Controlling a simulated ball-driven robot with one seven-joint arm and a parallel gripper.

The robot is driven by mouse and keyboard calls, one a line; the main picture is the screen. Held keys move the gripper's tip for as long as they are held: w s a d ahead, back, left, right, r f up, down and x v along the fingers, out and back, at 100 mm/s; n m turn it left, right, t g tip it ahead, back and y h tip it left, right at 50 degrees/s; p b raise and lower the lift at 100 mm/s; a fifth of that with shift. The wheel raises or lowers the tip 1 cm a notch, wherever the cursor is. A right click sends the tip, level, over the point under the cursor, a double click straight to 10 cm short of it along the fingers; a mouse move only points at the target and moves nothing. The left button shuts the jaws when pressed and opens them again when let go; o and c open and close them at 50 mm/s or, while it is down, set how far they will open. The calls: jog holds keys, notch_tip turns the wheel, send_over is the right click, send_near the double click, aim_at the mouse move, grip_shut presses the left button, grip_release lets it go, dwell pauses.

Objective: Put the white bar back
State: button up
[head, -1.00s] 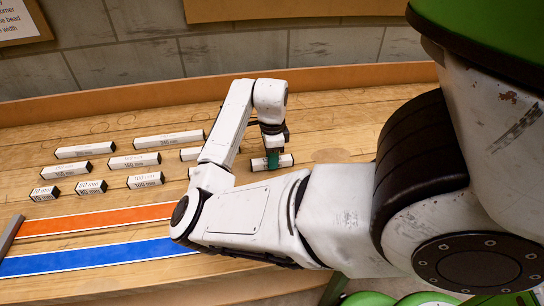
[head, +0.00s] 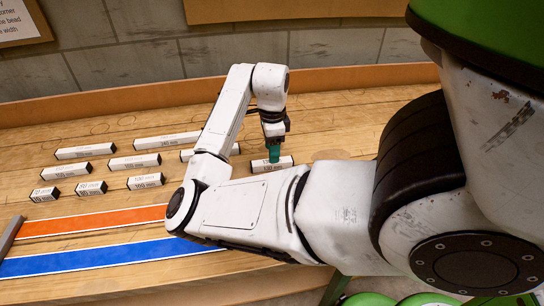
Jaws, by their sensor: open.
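A white bar (head: 284,165) with black ends and a small printed label lies flat on the wooden bench, at the right of the group of bars. My gripper (head: 273,155) points down over this bar, with its green fingertips at or just above the bar's top. The jaws are open, and the fingers cover part of the bar's back edge. I cannot tell whether the fingertips still touch it.
Several other white bars with black ends, such as a long one (head: 168,140), lie in rows to the left. One bar (head: 200,153) is partly behind my arm. Orange (head: 95,222) and blue (head: 110,256) strips lie at the front. The bench's back ledge (head: 130,98) bounds it.

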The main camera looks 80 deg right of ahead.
notch_tip(320, 180, up, 8)
jog(key=shift+p, duration=0.4)
dwell(0.4)
